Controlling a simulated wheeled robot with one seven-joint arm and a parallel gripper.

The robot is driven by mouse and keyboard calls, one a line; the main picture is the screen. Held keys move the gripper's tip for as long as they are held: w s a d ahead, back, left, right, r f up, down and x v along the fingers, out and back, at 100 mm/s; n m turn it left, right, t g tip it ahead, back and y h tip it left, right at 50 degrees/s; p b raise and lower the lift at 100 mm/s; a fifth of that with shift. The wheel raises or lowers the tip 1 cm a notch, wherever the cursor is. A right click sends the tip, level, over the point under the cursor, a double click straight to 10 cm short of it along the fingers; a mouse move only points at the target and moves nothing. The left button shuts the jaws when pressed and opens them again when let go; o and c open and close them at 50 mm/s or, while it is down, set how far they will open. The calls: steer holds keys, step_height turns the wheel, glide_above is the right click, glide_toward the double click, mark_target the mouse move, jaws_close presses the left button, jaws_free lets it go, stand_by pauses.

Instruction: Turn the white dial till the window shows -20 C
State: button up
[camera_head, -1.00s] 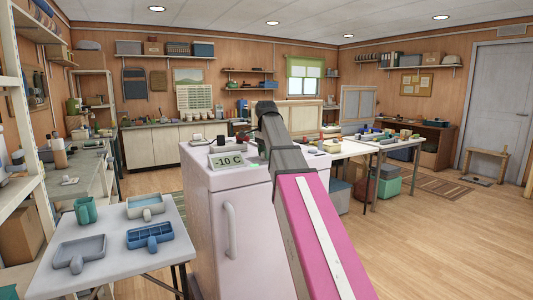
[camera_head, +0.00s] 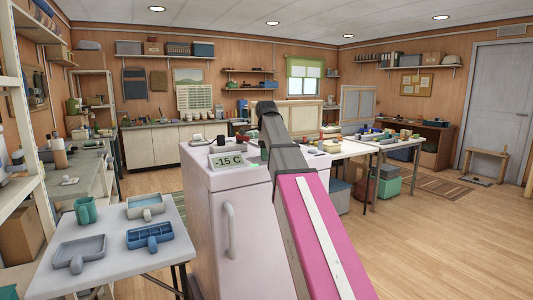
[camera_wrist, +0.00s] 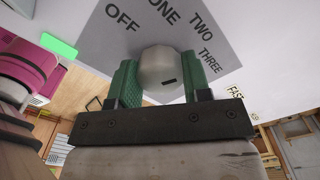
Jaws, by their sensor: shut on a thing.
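The white dial (camera_wrist: 163,70) sits on a grey plate (camera_wrist: 95,45) marked OFF, ONE, TWO and THREE in the wrist view. My gripper (camera_wrist: 160,82) has its green fingers on both sides of the dial and is shut on it. A dark mark on the dial's face lies toward its lower right. In the head view, the display window (camera_head: 227,160) on top of the pale freezer (camera_head: 205,215) reads -15 C.
A white table (camera_head: 100,265) with blue and grey trays and a green cup stands left of the freezer. Open floor lies at right.

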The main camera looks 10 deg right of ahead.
steer(key=m, duration=0.4)
steer(key=shift+s+f, duration=0.1)
steer(key=shift+f, duration=0.05)
steer(key=o, duration=0.9)
steer(key=shift+o, duration=0.2)
steer(key=shift+r, duration=2.6)
